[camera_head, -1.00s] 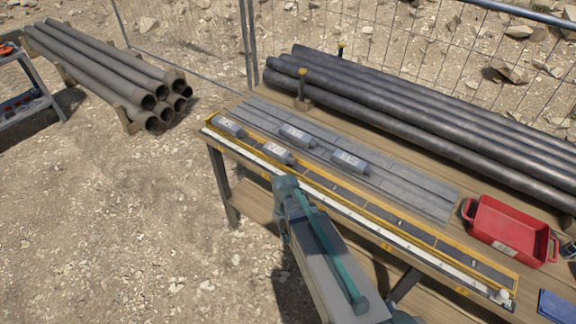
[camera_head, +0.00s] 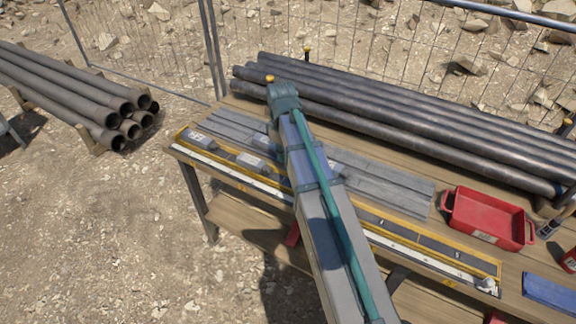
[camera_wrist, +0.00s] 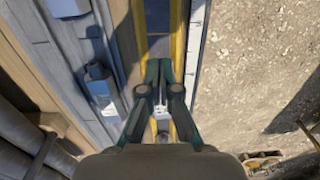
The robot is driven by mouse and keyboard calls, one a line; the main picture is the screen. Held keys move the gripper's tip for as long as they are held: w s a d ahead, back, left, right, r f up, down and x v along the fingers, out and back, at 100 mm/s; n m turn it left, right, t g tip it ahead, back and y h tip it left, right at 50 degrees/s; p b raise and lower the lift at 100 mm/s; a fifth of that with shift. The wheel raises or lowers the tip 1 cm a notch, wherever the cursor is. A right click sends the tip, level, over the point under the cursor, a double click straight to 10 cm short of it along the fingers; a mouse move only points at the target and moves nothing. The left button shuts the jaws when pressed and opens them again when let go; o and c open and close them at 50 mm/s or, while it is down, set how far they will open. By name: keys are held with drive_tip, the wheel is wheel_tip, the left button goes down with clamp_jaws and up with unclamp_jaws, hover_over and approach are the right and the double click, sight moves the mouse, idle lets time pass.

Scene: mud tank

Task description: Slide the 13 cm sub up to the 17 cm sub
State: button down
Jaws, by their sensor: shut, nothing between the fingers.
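In the head view two short grey subs sit in the yellow-edged channel: one at its left end (camera_head: 199,139), one further right (camera_head: 250,161), a gap between them. Their labels are too small to read, so I cannot tell which is 13 cm or 17 cm. My gripper is hidden behind my arm in the head view. In the wrist view my gripper (camera_wrist: 164,70) is shut and empty over the channel. A pale labelled sub (camera_wrist: 162,113) shows between its finger links; I cannot tell which, or whether the fingers touch it.
Two more subs lie on the grey slats behind the channel, one (camera_head: 259,141) beside my arm, one (camera_head: 338,166) partly hidden by it. They also show in the wrist view (camera_wrist: 98,85) (camera_wrist: 68,6). Dark pipes (camera_head: 400,125) line the back; a red tray (camera_head: 487,236) stands right.

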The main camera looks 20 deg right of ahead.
sight(244, 158)
wheel_tip(244, 158, down, 10)
drive_tip(key=shift+a+r+p, duration=0.1)
drive_tip(key=shift+r+p, duration=0.15)
drive_tip(key=shift+p, duration=0.9)
drive_tip(key=shift+w+a+f+p, duration=0.1)
drive_tip(key=shift+w+a+p, duration=0.55)
drive_tip(key=shift+w+a, duration=0.45)
drive_tip(key=shift+w+a+f, duration=0.1)
drive_tip(key=shift+w+a, duration=0.2)
drive_tip(key=shift+w, duration=0.05)
drive_tip(key=shift+w, duration=0.1)
drive_tip(key=w+a, duration=0.8)
drive_tip(key=shift+w+a+b, duration=0.15)
drive_tip(key=shift+w+b, duration=0.15)
drive_tip(key=shift+s, duration=0.1)
